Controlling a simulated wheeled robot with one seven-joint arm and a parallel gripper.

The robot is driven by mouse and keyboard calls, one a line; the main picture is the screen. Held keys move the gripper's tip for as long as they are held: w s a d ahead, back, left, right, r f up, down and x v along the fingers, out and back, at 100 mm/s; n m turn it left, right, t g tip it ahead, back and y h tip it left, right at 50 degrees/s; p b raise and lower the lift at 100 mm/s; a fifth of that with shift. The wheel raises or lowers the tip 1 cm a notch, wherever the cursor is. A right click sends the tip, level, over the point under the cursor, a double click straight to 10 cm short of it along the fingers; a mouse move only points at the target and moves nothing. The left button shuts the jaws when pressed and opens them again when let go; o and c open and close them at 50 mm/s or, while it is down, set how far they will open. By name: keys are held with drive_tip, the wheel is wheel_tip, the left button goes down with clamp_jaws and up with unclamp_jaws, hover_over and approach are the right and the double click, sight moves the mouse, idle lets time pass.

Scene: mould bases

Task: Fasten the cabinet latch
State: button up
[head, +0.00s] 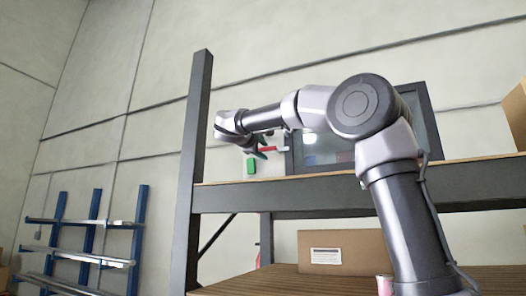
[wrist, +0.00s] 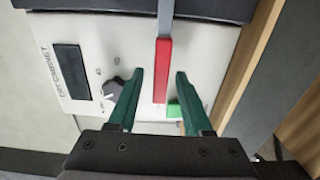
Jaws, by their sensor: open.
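The cabinet (head: 415,112) stands on the upper shelf, with a dark frame and a glass window. In the wrist view its pale side panel (wrist: 105,35) shows a "DRY CABINET" label, a dark display and a knob. The latch has a grey bar with a red handle (wrist: 161,75); the red part also shows in the head view (head: 268,149). My gripper (wrist: 159,73) is open, its green fingers on either side of the red handle in the picture. I cannot tell whether they touch it. A green block (wrist: 174,109) is partly hidden behind the right finger.
The grey rack's shelf edge (head: 320,195) runs below my arm, and its upright post (head: 196,130) stands left of the gripper. A cardboard box (head: 350,250) sits on the lower shelf. Another box (head: 516,112) is at the far right. A blue rack (head: 95,235) stands at left.

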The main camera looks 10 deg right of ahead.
drive_tip(key=v, duration=1)
drive_tip(key=shift+s+a, duration=0.2)
drive_tip(key=shift+s, duration=0.15)
drive_tip(key=s+d+f+m+g+y, duration=0.1)
drive_tip(key=s+d+f+g+y, duration=0.2)
drive_tip(key=f, duration=0.4)
drive_tip(key=s+d+f+m+g, duration=0.1)
drive_tip(key=s+d+f+m, duration=0.15)
drive_tip(key=d+f, duration=0.35)
drive_tip(key=s+d+f+m+g+y, duration=0.1)
drive_tip(key=s+d+f+g+y, duration=0.15)
drive_tip(key=f, duration=0.55)
drive_tip(key=s+f+m+y, duration=0.3)
drive_tip(key=s+f+m, duration=0.2)
drive_tip(key=s+f, duration=0.2)
drive_tip(key=s+f+m+y, duration=0.4)
drive_tip(key=s+f+m, duration=0.1)
drive_tip(key=f, duration=0.6)
drive_tip(key=shift+s+d+g, duration=0.25)
drive_tip(key=shift+s+g, duration=0.2)
drive_tip(key=shift+s, duration=0.45)
drive_tip(key=shift+f, duration=0.15)
